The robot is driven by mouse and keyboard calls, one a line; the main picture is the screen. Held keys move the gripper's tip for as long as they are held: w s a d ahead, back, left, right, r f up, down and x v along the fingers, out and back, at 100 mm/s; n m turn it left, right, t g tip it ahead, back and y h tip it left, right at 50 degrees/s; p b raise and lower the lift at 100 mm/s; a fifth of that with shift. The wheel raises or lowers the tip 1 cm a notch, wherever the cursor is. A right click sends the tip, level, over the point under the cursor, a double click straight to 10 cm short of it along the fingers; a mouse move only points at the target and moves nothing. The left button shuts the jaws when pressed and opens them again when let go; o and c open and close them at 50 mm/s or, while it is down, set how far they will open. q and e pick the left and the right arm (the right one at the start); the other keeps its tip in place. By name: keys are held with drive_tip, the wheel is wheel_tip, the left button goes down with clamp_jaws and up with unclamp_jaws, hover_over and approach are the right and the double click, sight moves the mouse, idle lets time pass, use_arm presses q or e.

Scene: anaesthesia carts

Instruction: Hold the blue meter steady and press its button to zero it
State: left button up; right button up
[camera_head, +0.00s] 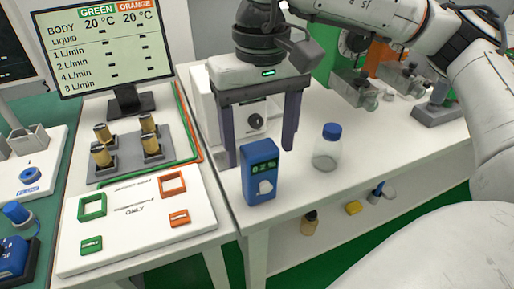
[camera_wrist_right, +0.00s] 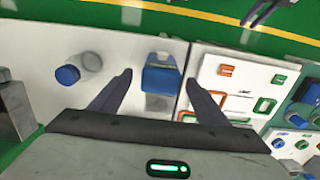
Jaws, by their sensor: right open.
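The blue meter (camera_head: 260,172) stands upright near the front edge of the white worktop. Its face has a small dark display with green characters, too small to read surely, and a pale patch below. A distinct button cannot be made out. My right gripper (camera_head: 260,157) is open, pointing down, its dark fingers to the left and right of the meter and seemingly behind it. In the right wrist view the meter (camera_wrist_right: 160,78) shows between the spread fingers, with gaps on both sides. A dark pronged shape at that view's top right looks like my left gripper (camera_wrist_right: 265,10); its opening is unclear.
A clear bottle with a blue cap (camera_head: 328,148) stands right of the meter. To the left, a white board (camera_head: 135,225) carries green and orange frames, below brass cylinders and a sign (camera_head: 108,45). A lower shelf holds small items. Metal fittings stand at the back right.

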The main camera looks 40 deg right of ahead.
sight(259, 183)
wheel_tip(259, 183, down, 10)
drive_tip(key=shift+f, duration=0.1)
idle(0.4)
drive_tip(key=shift+c, duration=0.5)
drive_tip(key=c, duration=1.3)
